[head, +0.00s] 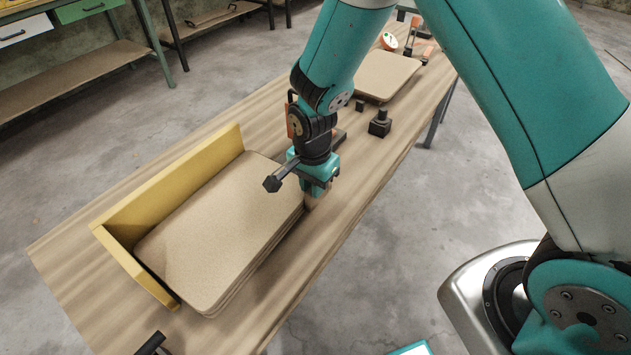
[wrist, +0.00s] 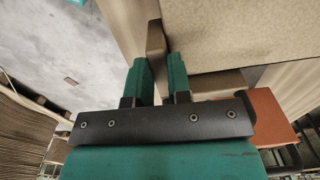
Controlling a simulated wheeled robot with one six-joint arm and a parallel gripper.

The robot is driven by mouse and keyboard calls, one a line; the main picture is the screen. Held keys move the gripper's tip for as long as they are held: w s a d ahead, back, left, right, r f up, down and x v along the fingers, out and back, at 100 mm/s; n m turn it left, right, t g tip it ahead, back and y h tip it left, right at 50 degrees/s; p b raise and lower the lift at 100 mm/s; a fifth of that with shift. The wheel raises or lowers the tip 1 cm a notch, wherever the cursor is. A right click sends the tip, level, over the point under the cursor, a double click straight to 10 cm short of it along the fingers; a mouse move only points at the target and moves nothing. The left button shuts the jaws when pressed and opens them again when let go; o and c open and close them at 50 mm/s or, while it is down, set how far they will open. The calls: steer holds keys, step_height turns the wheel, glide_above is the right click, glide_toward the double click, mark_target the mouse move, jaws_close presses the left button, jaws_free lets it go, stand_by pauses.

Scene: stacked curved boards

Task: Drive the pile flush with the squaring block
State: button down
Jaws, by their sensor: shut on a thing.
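The pile of tan curved boards (head: 222,235) lies on the long wooden table, inside the yellow L-shaped squaring block (head: 170,195). The pile's left side runs close along the block's long wall; a dark strip shows near the lower-left corner, and I cannot tell whether the edges touch everywhere. My gripper (head: 312,190) is low at the pile's right side, shut on a small wooden block (wrist: 155,38). In the wrist view, the fingers (wrist: 160,68) hold this block close beside the pile's edge (wrist: 235,38); contact is unclear.
Another tan board stack (head: 386,75) lies at the table's far end. A dark knobbed piece (head: 380,122) and a smaller dark piece stand before it. A red-and-white round item (head: 389,41) is beyond. Bare table (head: 330,215) shows right of the pile, near the table edge.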

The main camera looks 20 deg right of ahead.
steer(key=shift+s+a, duration=0.7)
steer(key=shift+a, duration=0.3)
stand_by(0.8)
steer(key=shift+d, duration=0.15)
step_height(320, 180, up, 9)
steer(key=d+p, duration=0.1)
steer(key=p, duration=0.7)
steer(key=shift+d, duration=0.3)
steer(key=shift+d, duration=0.1)
stand_by(0.6)
